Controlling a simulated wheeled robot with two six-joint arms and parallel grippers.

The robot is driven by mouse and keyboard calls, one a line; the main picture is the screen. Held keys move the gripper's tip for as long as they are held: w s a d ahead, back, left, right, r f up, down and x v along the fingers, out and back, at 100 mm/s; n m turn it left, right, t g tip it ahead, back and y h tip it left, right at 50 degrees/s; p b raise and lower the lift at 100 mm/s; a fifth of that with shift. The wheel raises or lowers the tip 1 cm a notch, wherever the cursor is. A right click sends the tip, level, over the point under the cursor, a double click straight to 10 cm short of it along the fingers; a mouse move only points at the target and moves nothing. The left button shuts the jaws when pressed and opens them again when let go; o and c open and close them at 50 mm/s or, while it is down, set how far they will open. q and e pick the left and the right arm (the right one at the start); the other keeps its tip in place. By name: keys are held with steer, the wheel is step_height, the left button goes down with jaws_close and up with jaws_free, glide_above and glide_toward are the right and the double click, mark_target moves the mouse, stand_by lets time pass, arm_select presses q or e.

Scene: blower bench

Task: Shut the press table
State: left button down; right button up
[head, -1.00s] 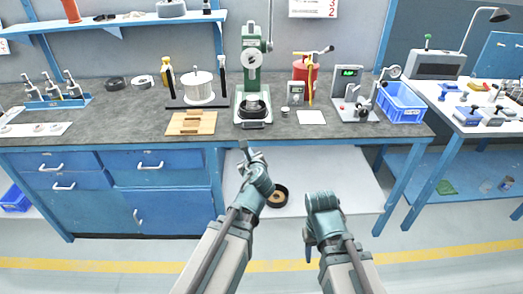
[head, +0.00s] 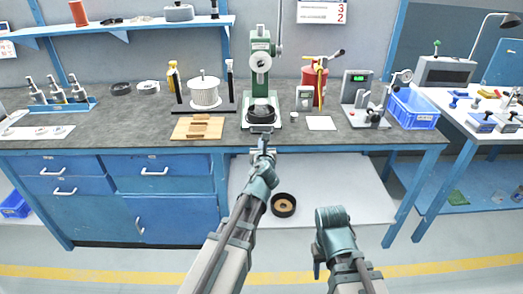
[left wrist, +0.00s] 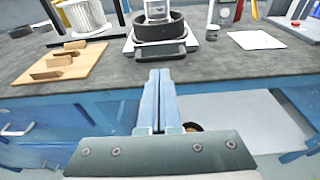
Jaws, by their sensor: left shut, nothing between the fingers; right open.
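The green press (head: 261,62) stands upright at the back middle of the bench. Its pale press table (head: 262,128) is low at its front and carries a black round part (head: 262,112). In the left wrist view the press table (left wrist: 130,47) has a dark grey block (left wrist: 166,52) at its front. My left gripper (head: 264,138) is shut and empty, its fingers pointing at the table's front from the bench edge. In the left wrist view its fingertips (left wrist: 158,74) appear just short of the block. My right gripper (head: 318,266) is open, low in front of the bench.
A wooden board (head: 198,128) lies left of the press, with a white ribbed cylinder (head: 205,93) behind it. A white sheet (head: 321,123), a gauge stand (head: 362,105) and a blue bin (head: 413,108) are on the right. A black ring (head: 283,205) lies on the lower shelf.

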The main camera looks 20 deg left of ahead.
arm_select(q)
steer(key=x, duration=0.5)
steer(key=shift+b, duration=0.35)
arm_select(e)
steer(key=shift+w+f, duration=0.45)
arm_select(q)
steer(key=shift+w, duration=0.1)
steer(key=x, duration=0.4)
steer(key=r+x, duration=0.1)
steer(key=x, duration=0.4)
steer(key=r+x, duration=0.1)
steer(key=x, duration=0.3)
steer(key=shift+w+a+r, duration=0.15)
steer(key=shift+w+r, duration=0.05)
steer(key=shift+w, duration=0.25)
steer(key=shift+w+a, duration=0.1)
steer(key=shift+w, duration=0.2)
steer(key=shift+r, duration=0.15)
arm_select(e)
steer(key=shift+s, duration=0.1)
arm_select(q)
steer(key=shift+w, duration=0.1)
steer(key=p+v, duration=0.2)
steer(key=v, duration=1.2)
steer(key=shift+s+p, duration=0.4)
arm_select(e)
steer(key=r, duration=0.2)
steer(key=shift+a+r, duration=0.2)
steer(key=shift+r, duration=0.2)
